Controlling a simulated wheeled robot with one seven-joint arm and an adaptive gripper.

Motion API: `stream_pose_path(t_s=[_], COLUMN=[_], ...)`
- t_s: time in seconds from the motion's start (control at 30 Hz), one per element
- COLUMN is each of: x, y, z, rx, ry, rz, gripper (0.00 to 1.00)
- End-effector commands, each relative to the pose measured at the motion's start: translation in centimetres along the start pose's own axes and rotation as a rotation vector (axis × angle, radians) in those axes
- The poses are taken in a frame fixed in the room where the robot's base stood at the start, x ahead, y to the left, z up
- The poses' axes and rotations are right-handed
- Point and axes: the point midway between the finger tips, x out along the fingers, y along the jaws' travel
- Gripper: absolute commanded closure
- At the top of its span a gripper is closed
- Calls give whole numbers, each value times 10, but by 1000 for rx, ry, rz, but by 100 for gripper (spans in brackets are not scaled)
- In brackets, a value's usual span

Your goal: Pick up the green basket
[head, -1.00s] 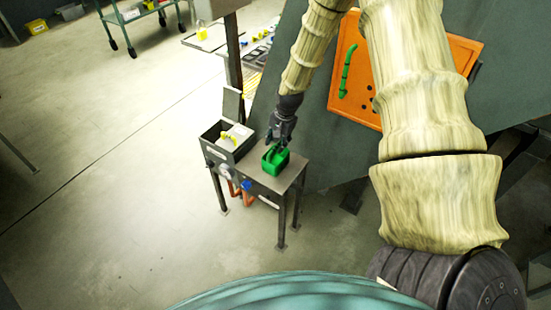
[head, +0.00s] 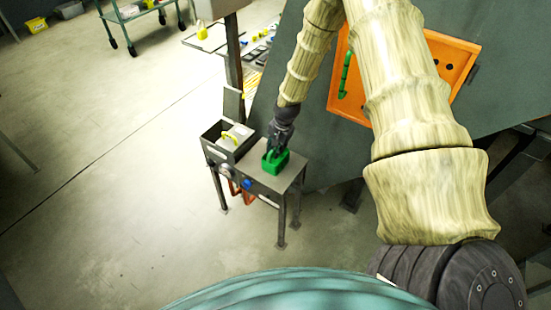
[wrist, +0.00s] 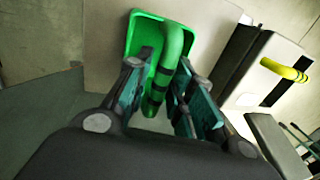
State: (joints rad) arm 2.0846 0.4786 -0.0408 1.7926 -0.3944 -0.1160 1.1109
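The green basket (head: 275,163) stands on a small metal table (head: 286,178) in the head view. In the wrist view, the basket (wrist: 147,36) shows its open top, with its thick green handle (wrist: 170,60) rising toward the camera. My gripper (head: 277,148) is down at the basket. In the wrist view, my gripper's fingers (wrist: 160,80) stand on either side of the handle, close to it. They look partly open, with a narrow gap at the right finger. The handle's near end is partly hidden by my gripper.
A metal box with a yellow handle (head: 229,137) stands left of the basket, close to it; its yellow handle also shows in the wrist view (wrist: 285,69).

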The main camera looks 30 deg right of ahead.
Motion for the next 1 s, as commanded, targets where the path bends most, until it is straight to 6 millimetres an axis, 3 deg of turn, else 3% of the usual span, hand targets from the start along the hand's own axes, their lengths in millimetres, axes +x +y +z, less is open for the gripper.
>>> stream_pose_path(t_s=[0.1,0.57,1.0], x=[0,-2,-36], y=[0,0,-2], z=[0,0,3], rx=[0,0,-1], ry=[0,0,-1], rz=[0,0,1], gripper=[100,100,100])
